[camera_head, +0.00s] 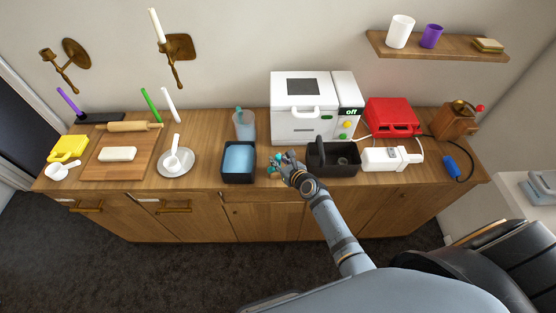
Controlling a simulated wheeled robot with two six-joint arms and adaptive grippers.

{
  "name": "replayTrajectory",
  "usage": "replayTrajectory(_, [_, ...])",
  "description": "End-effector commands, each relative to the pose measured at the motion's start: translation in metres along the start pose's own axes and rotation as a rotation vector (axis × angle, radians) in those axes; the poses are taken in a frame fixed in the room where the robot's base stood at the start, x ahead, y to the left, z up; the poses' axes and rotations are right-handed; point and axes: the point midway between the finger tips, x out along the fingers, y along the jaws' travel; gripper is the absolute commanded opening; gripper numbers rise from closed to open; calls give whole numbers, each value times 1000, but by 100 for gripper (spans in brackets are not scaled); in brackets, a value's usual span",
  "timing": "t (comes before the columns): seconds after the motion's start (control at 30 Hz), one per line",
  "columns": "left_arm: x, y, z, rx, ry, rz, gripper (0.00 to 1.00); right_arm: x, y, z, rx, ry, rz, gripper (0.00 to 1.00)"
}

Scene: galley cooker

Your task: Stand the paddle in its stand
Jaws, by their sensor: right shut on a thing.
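My right gripper (279,164) is over the front of the wooden counter, between a dark tray with a light-blue inside and a black caddy. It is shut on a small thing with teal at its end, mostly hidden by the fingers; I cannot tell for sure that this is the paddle. No stand can be named with certainty. A long black holder (103,117) at the back left has a purple stick (68,100) leaning at its left end. A green stick (150,106) and a white stick (171,105) lean at the back, right of it. My left gripper is out of view.
The blue-lined tray (239,177) is left of the gripper and the black caddy (333,170) right. Behind stand a clear jug (244,127) and a white machine (300,122) marked "off". A white saucer (164,169) and wooden board (90,172) lie left. A shelf (455,49) hangs above.

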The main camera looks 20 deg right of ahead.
Motion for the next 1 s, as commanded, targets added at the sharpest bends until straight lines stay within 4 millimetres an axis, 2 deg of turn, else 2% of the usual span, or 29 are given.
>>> replayTrajectory(0.27, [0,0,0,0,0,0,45,1,0,-4,-1,1,0,0])
replayTrajectory(0.3, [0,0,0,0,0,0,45,1,0,-3,0,1,0,25])
replayTrajectory(0.47, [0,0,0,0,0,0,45,1,0,-3,0,1,0,46])
replayTrajectory(0.67, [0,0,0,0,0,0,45,1,0,-3,0,1,0,46])
replayTrajectory(0.9, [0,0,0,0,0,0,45,1,0,-3,0,1,0,75])
replayTrajectory(1.0, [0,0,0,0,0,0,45,1,0,-3,0,1,0,75])
